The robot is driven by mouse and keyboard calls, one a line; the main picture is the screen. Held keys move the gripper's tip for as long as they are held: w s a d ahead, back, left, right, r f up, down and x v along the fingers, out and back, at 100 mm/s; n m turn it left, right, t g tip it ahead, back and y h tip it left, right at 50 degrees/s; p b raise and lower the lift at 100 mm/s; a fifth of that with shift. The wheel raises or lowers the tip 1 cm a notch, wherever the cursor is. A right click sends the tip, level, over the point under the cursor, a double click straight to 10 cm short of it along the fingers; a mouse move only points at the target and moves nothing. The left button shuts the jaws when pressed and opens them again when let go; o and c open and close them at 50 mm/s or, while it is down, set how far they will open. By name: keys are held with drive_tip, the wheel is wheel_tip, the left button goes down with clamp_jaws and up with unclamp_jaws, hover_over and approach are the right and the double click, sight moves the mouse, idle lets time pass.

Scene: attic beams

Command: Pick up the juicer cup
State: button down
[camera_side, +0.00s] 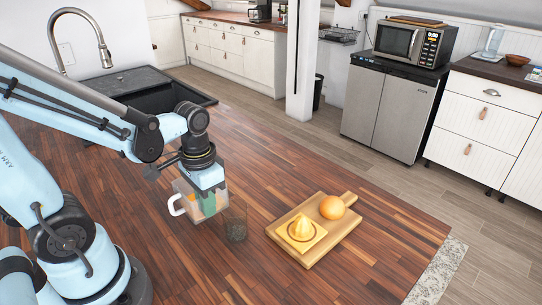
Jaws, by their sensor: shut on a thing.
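The juicer cup (184,190) is a see-through, squarish cup with a white handle on its left side. It is at the middle left of the picture, over the wooden counter. My gripper (208,203) points down at the cup and is shut on it; its fingers overlap the cup, so the exact grip is partly hidden. I cannot tell whether the cup's base touches the counter. The yellow juicer top (301,231) with its ribbed cone lies apart, on a wooden cutting board (318,246) to the right.
A clear drinking glass (236,226) stands close to the right of the cup. A black sink (160,95) with a tall faucet (100,45) is behind. The counter (370,265) right of the board is clear.

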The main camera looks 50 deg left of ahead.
drive_tip(key=shift+f, duration=1.8)
drive_tip(key=shift+f, duration=0.1)
drive_tip(key=c, duration=1.5)
unclamp_jaws()
